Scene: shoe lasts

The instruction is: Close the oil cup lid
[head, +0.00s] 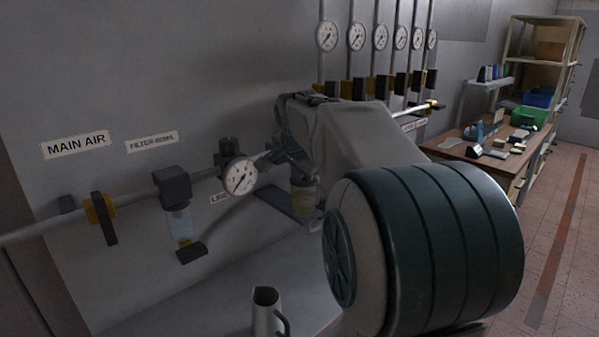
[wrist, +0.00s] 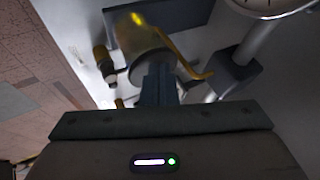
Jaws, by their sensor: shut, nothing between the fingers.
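The oil cup (head: 303,192) shows in the head view as a small amber bowl on the air line, just right of the round gauge and below my gripper. In the wrist view an amber, cup-like body (wrist: 138,42) with a bright yellow spot lies just beyond my fingertips. A bent yellow strip (wrist: 183,52) runs beside it; I cannot tell whether this is the lid. My gripper (wrist: 158,76) is shut and empty, its fingers close together in front of the amber body. I cannot tell whether they touch it. In the head view my arm hides much of this area.
A gauge (head: 239,177) and a filter bowl (head: 179,222) sit on the pipe to the left. A yellow-and-black valve (head: 101,217) is farther left. A metal jug (head: 267,312) stands below. Several gauges line the wall above. A workbench (head: 455,150) stands at the right.

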